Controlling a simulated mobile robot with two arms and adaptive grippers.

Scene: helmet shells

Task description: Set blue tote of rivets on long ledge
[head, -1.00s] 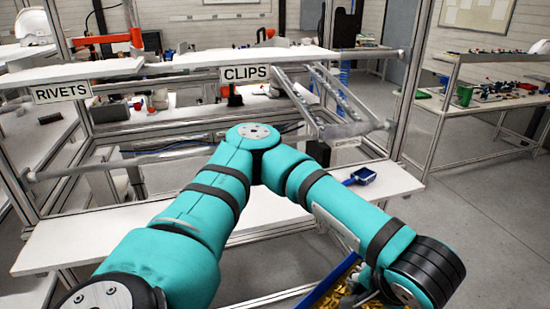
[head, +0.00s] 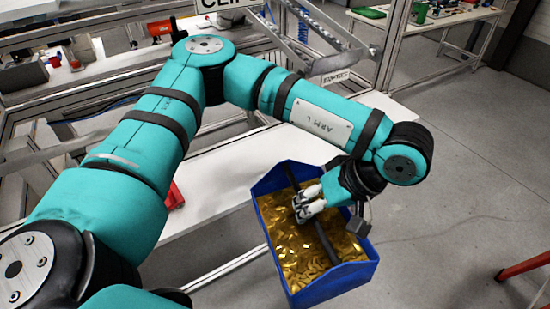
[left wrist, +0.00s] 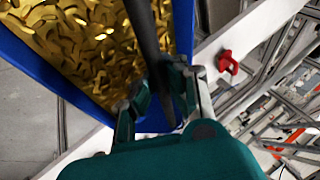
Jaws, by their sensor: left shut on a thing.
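The blue tote (head: 338,284), filled with loose brass-coloured pieces (head: 285,240), hangs at the near right side of the long white ledge (head: 215,190). A dark bar handle (head: 325,245) spans it. My left gripper (head: 308,205) is shut on the middle of that handle. In the left wrist view the gripper (left wrist: 163,95) closes around the dark handle (left wrist: 143,30), with the tote's blue wall (left wrist: 60,75) beside it. The tote appears about level; its underside is hidden. The tote and my arm cover part of the ledge. My right gripper is not in view.
A red object (head: 174,196) is on the ledge, left of the tote; it also shows in the left wrist view (left wrist: 228,63). Metal frame posts and rails (head: 392,45) stand behind. Grey floor (head: 450,180) is open to the right. A red bar (head: 525,268) shows at lower right.

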